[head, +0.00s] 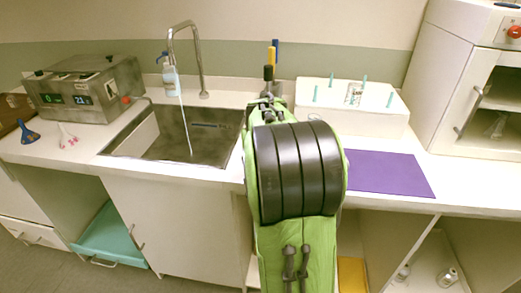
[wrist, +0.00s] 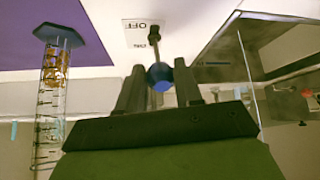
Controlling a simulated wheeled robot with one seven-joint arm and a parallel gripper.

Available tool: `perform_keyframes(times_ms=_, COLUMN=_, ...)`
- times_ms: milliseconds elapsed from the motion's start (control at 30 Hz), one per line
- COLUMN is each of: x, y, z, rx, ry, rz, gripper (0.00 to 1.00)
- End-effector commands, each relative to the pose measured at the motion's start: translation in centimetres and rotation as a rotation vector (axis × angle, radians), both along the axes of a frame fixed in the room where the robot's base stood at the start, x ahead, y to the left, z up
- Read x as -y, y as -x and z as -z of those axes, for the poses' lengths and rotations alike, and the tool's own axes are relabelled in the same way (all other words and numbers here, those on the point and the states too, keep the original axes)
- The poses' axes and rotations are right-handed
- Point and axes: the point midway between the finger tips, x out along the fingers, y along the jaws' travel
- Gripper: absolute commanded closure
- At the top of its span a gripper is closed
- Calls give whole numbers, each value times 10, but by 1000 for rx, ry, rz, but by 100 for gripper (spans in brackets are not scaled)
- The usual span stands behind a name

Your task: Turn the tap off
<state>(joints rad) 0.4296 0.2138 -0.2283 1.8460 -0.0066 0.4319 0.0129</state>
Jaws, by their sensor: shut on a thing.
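The tap (head: 197,60) arches over the sink in the head view. A thin stream of water (head: 182,115) runs down into the basin; it also shows in the wrist view (wrist: 241,62). In the wrist view, the tap lever is a dark stem (wrist: 152,42) ending in a blue knob (wrist: 158,76). A white label (wrist: 148,32) beside it reads OFF and ON, upside down. My gripper (wrist: 158,84) is shut on the lever, with a finger on each side of the knob. In the head view my arm hides the lever and most of the gripper.
A graduated cylinder (wrist: 54,95) with a blue base stands close beside my gripper. The sink (head: 125,137) is left of my arm, the purple mat (head: 388,174) and white rack (head: 350,112) right. A grey device (head: 85,90) stands at left.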

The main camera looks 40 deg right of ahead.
Motion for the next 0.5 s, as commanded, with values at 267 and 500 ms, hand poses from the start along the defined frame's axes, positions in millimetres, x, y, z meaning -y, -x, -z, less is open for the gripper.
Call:
perform_keyframes(times_ms=267, x=-4, y=1, z=12, rx=-18, ry=-18, rz=-5, gripper=100)
perform_keyframes(times_ms=500, x=-5, y=1, z=13, rx=-20, ry=-19, rz=-6, gripper=100)
